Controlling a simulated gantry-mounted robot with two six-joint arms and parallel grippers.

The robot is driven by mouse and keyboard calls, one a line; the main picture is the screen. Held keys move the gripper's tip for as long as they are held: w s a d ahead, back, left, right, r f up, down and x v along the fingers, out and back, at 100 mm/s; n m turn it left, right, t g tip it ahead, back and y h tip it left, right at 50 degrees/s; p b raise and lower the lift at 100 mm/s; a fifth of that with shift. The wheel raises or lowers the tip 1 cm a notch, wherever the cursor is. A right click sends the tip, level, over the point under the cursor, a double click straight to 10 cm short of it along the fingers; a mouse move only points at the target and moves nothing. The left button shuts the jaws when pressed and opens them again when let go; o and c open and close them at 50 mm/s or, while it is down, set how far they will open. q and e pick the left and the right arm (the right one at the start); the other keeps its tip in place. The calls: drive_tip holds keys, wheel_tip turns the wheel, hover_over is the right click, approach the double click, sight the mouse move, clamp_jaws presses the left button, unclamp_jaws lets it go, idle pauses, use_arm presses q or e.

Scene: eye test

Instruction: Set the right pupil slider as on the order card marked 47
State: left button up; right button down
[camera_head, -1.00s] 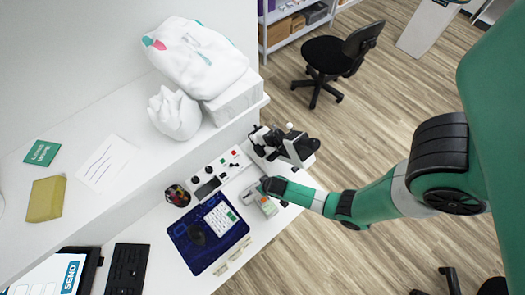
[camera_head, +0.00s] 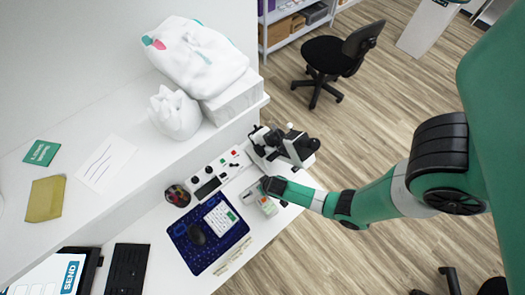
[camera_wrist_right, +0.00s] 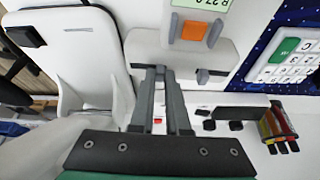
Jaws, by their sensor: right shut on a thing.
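A light grey measuring device (camera_head: 256,196) with an orange part lies near the table's front edge in the head view. In the right wrist view the device (camera_wrist_right: 226,55) shows an orange block (camera_wrist_right: 195,31) and part of a pale green display (camera_wrist_right: 207,5) with an R and digits, cut off by the frame. A small grey knob (camera_wrist_right: 203,77) stands on its edge, free. My right gripper (camera_wrist_right: 158,72) is shut at that same edge on a small slider knob, mostly hidden between the fingertips. My right gripper (camera_head: 268,187) shows small in the head view. No card marked 47 is readable.
A black and white optical instrument (camera_head: 284,146) stands close behind the gripper. A control panel (camera_head: 221,171), a pen cup (camera_head: 177,195) and a blue mat (camera_head: 196,262) with keypad (camera_head: 221,217) and mouse (camera_head: 197,234) lie left. A paper sheet (camera_head: 105,163) lies on the shelf.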

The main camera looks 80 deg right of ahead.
idle(0.9)
drive_tip(key=shift+s+d+p, duration=0.35)
drive_tip(key=shift+s+d, duration=0.65)
drive_tip(key=shift+d, duration=0.05)
drive_tip(key=c, duration=0.9)
unclamp_jaws()
drive_tip(key=p+v, duration=0.6)
drive_tip(key=v, duration=0.5)
drive_tip(key=shift+a+r+p, duration=0.15)
drive_tip(key=shift+r+p, duration=0.15)
